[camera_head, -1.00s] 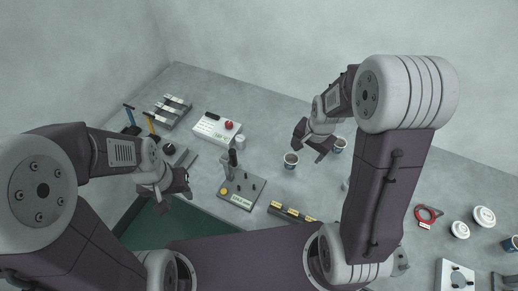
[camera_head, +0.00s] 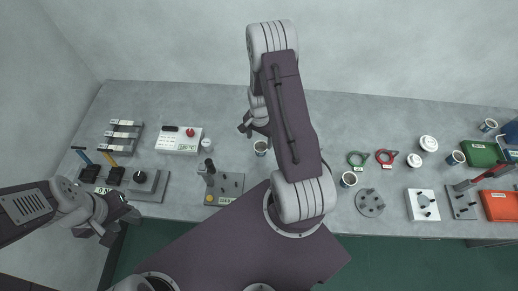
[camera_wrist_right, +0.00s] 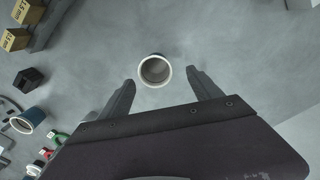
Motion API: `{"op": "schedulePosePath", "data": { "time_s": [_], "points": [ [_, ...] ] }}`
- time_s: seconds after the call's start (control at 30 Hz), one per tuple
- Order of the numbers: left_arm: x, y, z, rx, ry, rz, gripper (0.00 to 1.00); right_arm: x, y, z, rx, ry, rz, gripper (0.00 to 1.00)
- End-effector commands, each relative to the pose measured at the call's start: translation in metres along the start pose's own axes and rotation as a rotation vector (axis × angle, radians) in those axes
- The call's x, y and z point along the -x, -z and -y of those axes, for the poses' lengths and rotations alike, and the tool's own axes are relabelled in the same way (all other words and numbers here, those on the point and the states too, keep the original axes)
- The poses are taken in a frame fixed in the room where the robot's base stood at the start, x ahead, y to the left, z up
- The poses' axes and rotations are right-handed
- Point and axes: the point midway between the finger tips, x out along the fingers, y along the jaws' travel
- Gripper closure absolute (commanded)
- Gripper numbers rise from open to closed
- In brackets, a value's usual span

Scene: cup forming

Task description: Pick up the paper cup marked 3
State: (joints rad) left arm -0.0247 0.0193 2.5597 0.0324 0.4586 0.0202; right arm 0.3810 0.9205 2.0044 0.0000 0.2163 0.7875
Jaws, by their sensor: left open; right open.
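A paper cup (camera_head: 260,148) stands upright on the table, just in front of my right gripper (camera_head: 253,127) in the head view. In the right wrist view a cup (camera_wrist_right: 155,71), seen from above with its pale rim and open mouth, lies between the open fingertips of the right gripper (camera_wrist_right: 161,80), with gaps on both sides. Another paper cup (camera_head: 348,179) stands right of my right arm. No number can be read on the cups, so I cannot tell which is marked 3. My left gripper (camera_head: 119,227) is open and empty near the table's front left edge.
A white panel with a red button (camera_head: 190,132) and a grey fixture (camera_head: 224,187) stand to the left. The back strip of table (camera_head: 350,115) is clear.

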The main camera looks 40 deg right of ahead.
Motion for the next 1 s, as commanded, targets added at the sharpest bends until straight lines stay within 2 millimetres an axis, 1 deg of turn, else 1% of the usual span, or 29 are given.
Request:
{"op": "schedulePosePath", "data": {
  "time_s": [0.07,0.2,0.3,0.4,0.57,0.6,0.67,0.7,0.77,0.8,0.83,1.0],
  "points": [
    [0.004,0.0,0.0,0.0,0.0,0.0,0.55,-0.005,-0.002,-0.001,0.0,-0.003,0.003,0.26],
    [0.015,0.001,0.0,0.0,0.0,0.0,0.55,-0.028,-0.005,-0.004,0.0,-0.005,0.005,0.26],
    [0.015,0.002,0.0,0.0,0.0,0.0,0.55,-0.044,-0.004,-0.003,0.0,-0.003,0.003,0.26],
    [0.016,0.002,0.0,0.0,0.0,0.0,0.55,-0.051,-0.004,-0.002,0.0,-0.001,0.001,0.26],
    [0.015,0.001,0.0,0.0,0.0,0.0,0.55,-0.051,-0.004,-0.002,0.0,0.0,0.0,0.26],
    [0.015,0.001,0.0,0.0,0.0,0.0,0.55,-0.051,-0.004,-0.002,0.0,0.0,0.0,0.29],
    [0.015,0.001,0.0,0.0,0.0,0.0,0.55,-0.051,-0.004,-0.002,0.0,0.0,0.0,0.46],
    [0.015,0.001,0.0,0.0,0.0,0.0,0.55,-0.051,-0.004,-0.002,0.0,0.0,0.0,0.57],
    [0.015,0.001,0.0,0.0,0.0,0.0,0.55,-0.051,-0.004,-0.002,0.0,0.0,0.0,0.74],
    [0.015,0.001,0.0,0.0,0.0,0.0,0.55,-0.051,-0.004,-0.002,0.0,0.0,0.0,0.85],
    [0.015,0.001,0.0,0.0,0.0,0.0,0.55,-0.051,-0.004,-0.002,0.0,0.0,0.0,0.9],
    [0.015,0.001,0.0,0.0,0.0,0.0,0.55,-0.051,-0.004,-0.002,0.0,0.0,0.0,0.9]
  ]
}}
